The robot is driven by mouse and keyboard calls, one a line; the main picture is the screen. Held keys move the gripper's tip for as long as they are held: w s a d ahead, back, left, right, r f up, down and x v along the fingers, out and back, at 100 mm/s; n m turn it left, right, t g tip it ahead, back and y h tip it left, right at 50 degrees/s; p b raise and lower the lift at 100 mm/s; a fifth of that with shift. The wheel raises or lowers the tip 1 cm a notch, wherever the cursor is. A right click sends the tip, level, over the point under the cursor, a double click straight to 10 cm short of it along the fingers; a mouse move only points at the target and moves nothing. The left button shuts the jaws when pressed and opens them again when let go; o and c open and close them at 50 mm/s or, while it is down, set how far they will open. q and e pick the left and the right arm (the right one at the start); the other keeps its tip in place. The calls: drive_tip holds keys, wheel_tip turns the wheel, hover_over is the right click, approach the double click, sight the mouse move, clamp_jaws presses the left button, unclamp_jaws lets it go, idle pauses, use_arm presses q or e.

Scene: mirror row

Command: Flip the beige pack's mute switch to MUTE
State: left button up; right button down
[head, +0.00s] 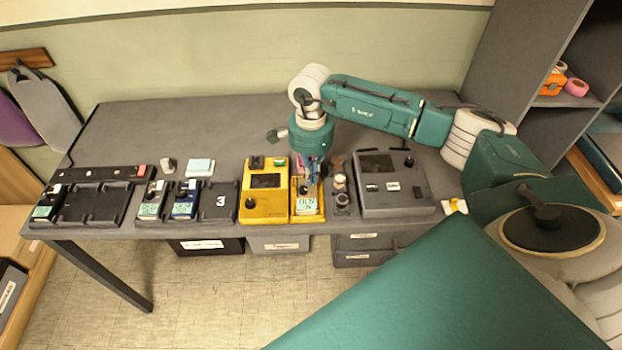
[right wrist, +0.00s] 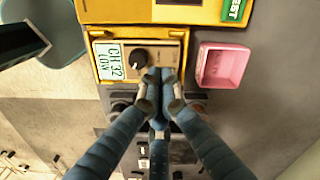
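The beige pack (right wrist: 170,52) lies in a yellow cradle on the table; its display reads CH 32 LOW in the right wrist view, and a black knob sits beside the display. It also shows in the head view (head: 307,202). My right gripper (right wrist: 161,84) has its blue fingertips drawn together, with nothing seen between them. The tips are over the end of the pack away from the display; I cannot tell whether they touch it. In the head view the right gripper (head: 313,172) points down over the pack. The mute switch cannot be made out near the fingertips. My left gripper is out of view.
A yellow test unit (head: 265,206) stands left of the pack. A dark knobbed strip (head: 340,200) and a grey console (head: 400,203) stand to its right. A pink tray (right wrist: 222,66) is close to the fingers. Other packs stand in black holders (head: 90,207) farther left.

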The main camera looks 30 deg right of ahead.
drive_tip(key=shift+r+p, duration=0.5)
drive_tip(key=shift+r, duration=0.1)
drive_tip(key=shift+r+p, duration=1.45)
drive_tip(key=shift+r, duration=1.35)
drive_tip(key=shift+a+f, duration=0.1)
